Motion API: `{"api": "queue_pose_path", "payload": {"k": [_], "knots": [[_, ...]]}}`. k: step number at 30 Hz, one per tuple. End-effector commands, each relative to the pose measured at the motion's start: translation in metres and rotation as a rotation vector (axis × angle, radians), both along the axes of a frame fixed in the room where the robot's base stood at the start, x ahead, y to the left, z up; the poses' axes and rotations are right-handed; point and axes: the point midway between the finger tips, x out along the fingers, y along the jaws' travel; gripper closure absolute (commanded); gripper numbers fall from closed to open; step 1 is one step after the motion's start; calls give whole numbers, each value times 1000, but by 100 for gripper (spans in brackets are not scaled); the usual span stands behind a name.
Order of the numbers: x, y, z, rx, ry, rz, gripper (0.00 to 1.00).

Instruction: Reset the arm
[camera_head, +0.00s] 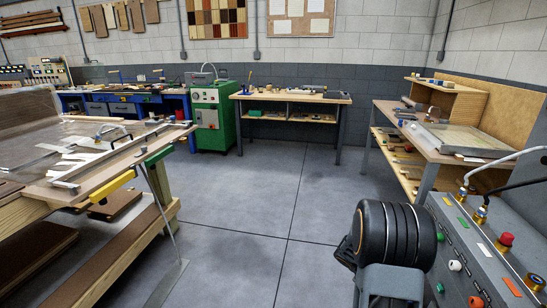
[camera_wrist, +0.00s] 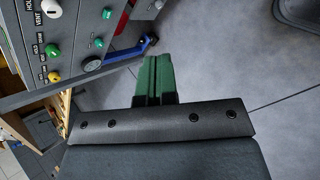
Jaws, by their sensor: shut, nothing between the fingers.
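In the wrist view my gripper (camera_wrist: 155,60) shows as two green fingers pressed together, with nothing between them. Its fingers point up the picture, toward the edge of the grey control panel (camera_wrist: 100,30). I cannot tell the gap between fingertips and panel; no contact is visible. In the head view a black ringed part of my arm (camera_head: 397,236) stands at the lower right, left of the control panel (camera_head: 480,250). My gripper's fingers cannot be made out in the head view.
The panel carries knobs, a red button (camera_head: 506,240) and hoses. A veneer table (camera_head: 40,205) stands at left, a green machine (camera_head: 210,115) and workbench (camera_head: 290,97) at the back, another bench (camera_head: 425,150) at right. The middle floor (camera_head: 270,210) is clear.

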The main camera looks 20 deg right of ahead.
Motion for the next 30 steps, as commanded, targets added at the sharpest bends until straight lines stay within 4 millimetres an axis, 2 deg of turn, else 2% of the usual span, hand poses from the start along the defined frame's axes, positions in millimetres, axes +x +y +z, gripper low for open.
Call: {"api": "queue_pose_path", "payload": {"k": [1, 3, 6, 9, 12, 16, 21, 25, 30], "knots": [[6, 23, 54, 14, -69, -18, 100], [9, 56, 100, 53, -162, -55, 100], [7, 106, 162, 135, -296, -99, 100], [0, 155, 214, 238, -418, -131, 100], [-11, 198, 256, 350, -518, -153, 100], [-25, 242, 296, 486, -613, -169, 100], [-40, 277, 326, 613, -682, -176, 100], [-46, 289, 334, 662, -701, -180, 100], [-47, 292, 335, 676, -708, -182, 100]]}}
